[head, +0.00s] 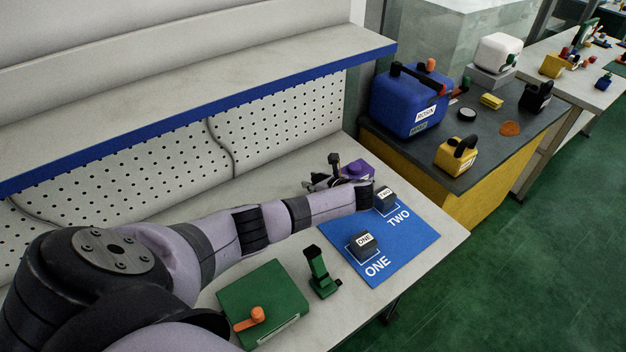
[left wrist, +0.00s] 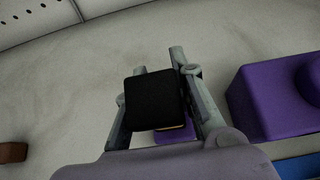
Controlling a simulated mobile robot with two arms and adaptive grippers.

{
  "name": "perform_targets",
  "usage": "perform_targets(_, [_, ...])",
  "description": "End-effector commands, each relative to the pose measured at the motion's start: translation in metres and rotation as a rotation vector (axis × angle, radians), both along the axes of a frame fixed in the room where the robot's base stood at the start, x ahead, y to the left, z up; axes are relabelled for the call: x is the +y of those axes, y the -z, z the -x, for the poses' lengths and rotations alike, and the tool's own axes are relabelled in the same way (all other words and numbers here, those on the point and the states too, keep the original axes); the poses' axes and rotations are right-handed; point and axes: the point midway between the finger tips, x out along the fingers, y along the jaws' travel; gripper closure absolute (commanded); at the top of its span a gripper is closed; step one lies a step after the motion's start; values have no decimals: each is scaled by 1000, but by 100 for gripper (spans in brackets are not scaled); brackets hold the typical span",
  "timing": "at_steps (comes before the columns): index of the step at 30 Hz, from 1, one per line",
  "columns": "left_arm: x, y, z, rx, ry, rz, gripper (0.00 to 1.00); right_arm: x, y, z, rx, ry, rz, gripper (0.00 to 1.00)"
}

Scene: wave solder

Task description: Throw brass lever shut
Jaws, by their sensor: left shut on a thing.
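My left gripper (head: 324,183) reaches to the back of the bench, beside a purple block (head: 357,169). In the left wrist view its two grey fingers (left wrist: 158,68) stand on either side of a black, square-edged lever grip (left wrist: 153,100) and are shut on it. A thin brass-coloured edge (left wrist: 177,127) shows under the grip, with a purple part (left wrist: 172,138) below. In the head view a dark lever top (head: 335,159) stands up next to the gripper. Most of the lever's shaft and pivot is hidden. My right gripper is out of view.
A blue mat (head: 403,251) holds dark blocks labelled ONE (head: 363,246) and TWO (head: 385,199). A green clamp-like piece (head: 320,275) and a green box (head: 266,297) with an orange lever stand nearer. A blue-edged shelf (head: 220,92) overhangs the bench's back.

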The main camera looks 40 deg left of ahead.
Motion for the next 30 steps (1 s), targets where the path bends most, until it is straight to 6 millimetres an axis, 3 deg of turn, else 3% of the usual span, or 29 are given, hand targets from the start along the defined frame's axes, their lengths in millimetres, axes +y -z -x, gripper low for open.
perform_targets(1, [1, 0, 0, 2, 0, -2, 100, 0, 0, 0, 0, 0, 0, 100])
perform_targets(2, [1, 0, 0, 2, 0, -2, 75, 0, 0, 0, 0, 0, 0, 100])
perform_targets(11, [0, 0, 0, 2, 0, 1, 55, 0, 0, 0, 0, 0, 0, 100])
perform_targets(23, [-6, -3, 1, 1, 1, 2, 55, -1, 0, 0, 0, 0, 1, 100])
perform_targets(30, [-41, -26, 11, -1, 4, 5, 55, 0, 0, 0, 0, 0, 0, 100])
